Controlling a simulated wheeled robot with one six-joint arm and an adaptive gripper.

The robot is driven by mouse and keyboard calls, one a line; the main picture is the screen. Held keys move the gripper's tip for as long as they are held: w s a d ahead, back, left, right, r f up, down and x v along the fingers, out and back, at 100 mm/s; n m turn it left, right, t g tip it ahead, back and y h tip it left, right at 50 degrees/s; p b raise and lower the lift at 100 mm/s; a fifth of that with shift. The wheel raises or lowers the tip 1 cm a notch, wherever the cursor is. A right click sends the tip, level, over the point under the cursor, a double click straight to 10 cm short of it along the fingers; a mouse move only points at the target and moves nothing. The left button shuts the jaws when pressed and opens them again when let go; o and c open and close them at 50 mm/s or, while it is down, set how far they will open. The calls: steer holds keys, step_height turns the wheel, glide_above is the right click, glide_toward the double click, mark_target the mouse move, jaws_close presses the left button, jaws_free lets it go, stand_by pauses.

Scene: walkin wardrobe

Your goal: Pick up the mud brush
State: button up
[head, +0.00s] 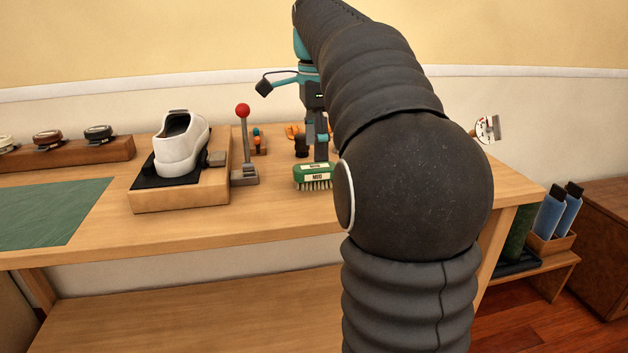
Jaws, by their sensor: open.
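The mud brush (314,171) lies on the wooden workbench, with a green back, a white label and pale bristles facing down and toward me. Its right end is close to my dark arm. My gripper (312,150) hangs just behind and above the brush, pointing down, with teal and grey parts showing. It is open. The brush shows below the fingers, and I cannot tell whether they touch it. My arm covers the bench to the right of the brush.
A white shoe (181,143) sits on a wooden stand (182,196) to the left. A red-knobbed lever (243,145) stands between the stand and brush. Small orange items (292,131) lie behind. A green mat (55,212) covers the left bench. The bench front before the brush is clear.

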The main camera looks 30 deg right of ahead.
mark_target(315, 166)
steer(key=shift+w+f+b, duration=0.1)
steer(key=shift+f+b, duration=0.5)
steer(key=shift+f, duration=2.5)
steer(key=c, duration=1.4)
steer(key=shift+d+r+p, duration=0.1)
steer(key=shift+r+p, duration=0.5)
steer(key=shift+r, duration=1.75)
steer(key=d+r, duration=0.2)
steer(key=d, duration=0.1)
steer(key=s+d+r+p, duration=0.1)
steer(key=d+r, duration=0.1)
steer(key=d, duration=0.2)
steer(key=s+d+r, duration=0.1)
steer(key=d+r, duration=0.1)
steer(key=d, duration=0.2)
steer(key=shift+s+d+r+p, duration=0.1)
steer(key=shift+r+p, duration=0.05)
steer(key=shift+p, duration=0.2)
